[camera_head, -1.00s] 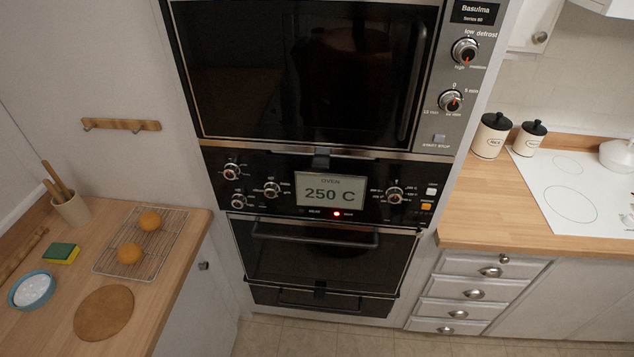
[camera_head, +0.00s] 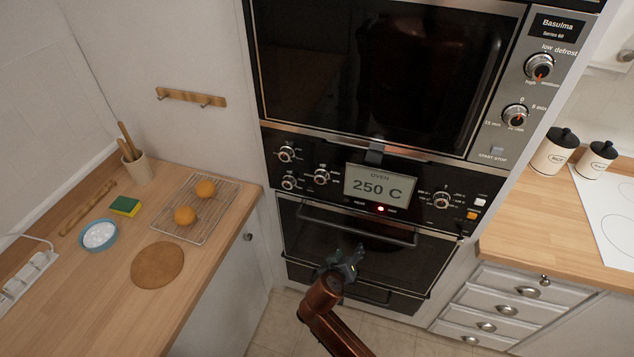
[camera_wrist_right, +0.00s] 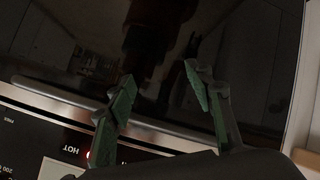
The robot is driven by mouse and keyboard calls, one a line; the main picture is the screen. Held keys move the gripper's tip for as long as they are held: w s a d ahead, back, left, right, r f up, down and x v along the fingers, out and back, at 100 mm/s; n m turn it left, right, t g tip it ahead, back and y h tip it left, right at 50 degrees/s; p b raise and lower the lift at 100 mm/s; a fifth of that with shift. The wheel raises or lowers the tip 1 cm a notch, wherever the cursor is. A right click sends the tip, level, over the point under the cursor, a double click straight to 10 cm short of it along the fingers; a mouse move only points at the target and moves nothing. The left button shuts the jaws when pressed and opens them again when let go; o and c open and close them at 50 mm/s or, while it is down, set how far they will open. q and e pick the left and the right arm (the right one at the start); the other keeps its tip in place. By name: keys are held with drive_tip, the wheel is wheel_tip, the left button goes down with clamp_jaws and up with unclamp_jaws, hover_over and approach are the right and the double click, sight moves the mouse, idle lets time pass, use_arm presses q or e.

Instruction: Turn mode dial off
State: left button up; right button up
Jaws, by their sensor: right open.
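The black oven panel (camera_head: 395,180) carries a lit display (camera_head: 380,186) reading "OVEN 250 C" and a red light below it. Three silver dials sit left of the display: upper left (camera_head: 286,154), lower left (camera_head: 289,183) and inner (camera_head: 321,177). Another dial (camera_head: 441,200), ringed by markings, sits right of the display. I cannot read which is the mode dial. My right gripper (camera_head: 347,255) is open and empty in front of the lower oven door, below the panel. In the wrist view its green fingers (camera_wrist_right: 160,76) are apart before dark glass. My left gripper is out of view.
The oven handle (camera_head: 357,226) crosses between my gripper and the panel. An upper appliance with two dials (camera_head: 539,66) is above. The left counter (camera_head: 205,262) holds a rack with two round orange items. The right counter (camera_head: 535,235) has canisters and a hob.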

drive_tip(key=a+r+m+t, duration=0.1)
drive_tip(key=a+r+t, duration=0.25)
drive_tip(key=r, duration=0.95)
drive_tip(key=t+h, duration=0.1)
drive_tip(key=t, duration=0.2)
approach(319, 179)
drive_tip(key=w, duration=0.1)
drive_tip(key=shift+n, duration=0.3)
drive_tip(key=x, duration=0.6)
drive_tip(key=shift+w+d, duration=0.15)
drive_tip(key=shift+d, duration=0.05)
drive_tip(key=shift+w+d, duration=0.2)
drive_tip(key=shift+w, duration=0.45)
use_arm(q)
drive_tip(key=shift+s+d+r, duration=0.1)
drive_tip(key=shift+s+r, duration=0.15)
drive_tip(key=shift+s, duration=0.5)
use_arm(e)
drive_tip(key=shift+c, duration=0.5)
drive_tip(key=c, duration=1)
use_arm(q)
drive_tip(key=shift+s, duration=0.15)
